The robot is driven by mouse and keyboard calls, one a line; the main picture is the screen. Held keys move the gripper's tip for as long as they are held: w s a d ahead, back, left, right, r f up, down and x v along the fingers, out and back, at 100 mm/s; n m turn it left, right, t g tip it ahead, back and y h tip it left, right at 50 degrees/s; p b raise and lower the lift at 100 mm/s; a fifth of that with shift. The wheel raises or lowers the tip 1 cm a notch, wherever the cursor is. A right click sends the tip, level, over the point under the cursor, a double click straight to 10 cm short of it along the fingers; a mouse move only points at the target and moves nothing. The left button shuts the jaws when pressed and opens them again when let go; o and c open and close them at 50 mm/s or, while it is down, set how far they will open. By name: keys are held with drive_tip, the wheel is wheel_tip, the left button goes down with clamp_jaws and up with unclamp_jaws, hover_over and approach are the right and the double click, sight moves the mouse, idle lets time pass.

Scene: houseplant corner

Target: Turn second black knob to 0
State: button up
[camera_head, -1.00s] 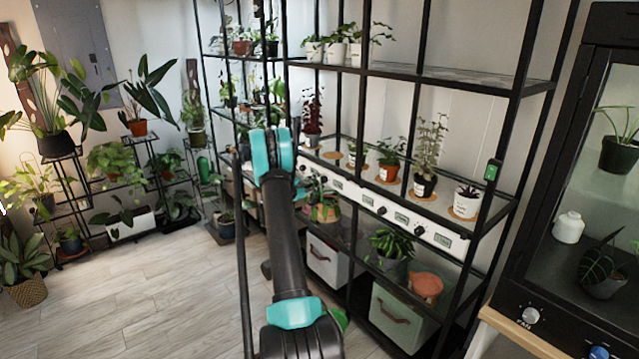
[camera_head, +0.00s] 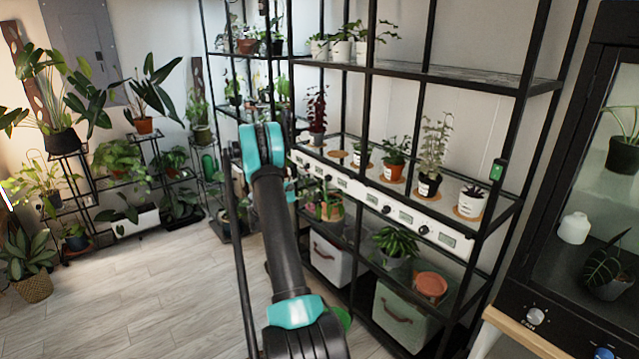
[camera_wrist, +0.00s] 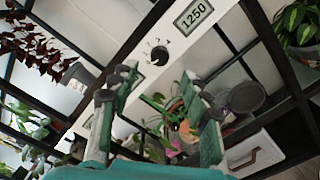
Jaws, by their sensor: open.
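A black knob (camera_wrist: 159,55) with dial marks sits on a white panel strip (camera_wrist: 140,65) in the wrist view. Beside it a display (camera_wrist: 193,14) reads 1250. My gripper (camera_wrist: 157,80) is open and empty, its two fingers apart below the knob and not visibly touching it. In the head view the white strip (camera_head: 365,196) runs along the shelf's front edge with several black knobs, such as one (camera_head: 386,208) and another (camera_head: 424,229), and small displays between. I cannot tell which knob is the second.
A dark cabinet (camera_head: 590,190) is at the right.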

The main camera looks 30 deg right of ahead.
drive_tip(key=shift+s+a, duration=0.2)
drive_tip(key=shift+a, duration=2.3)
drive_tip(key=shift+r, duration=0.1)
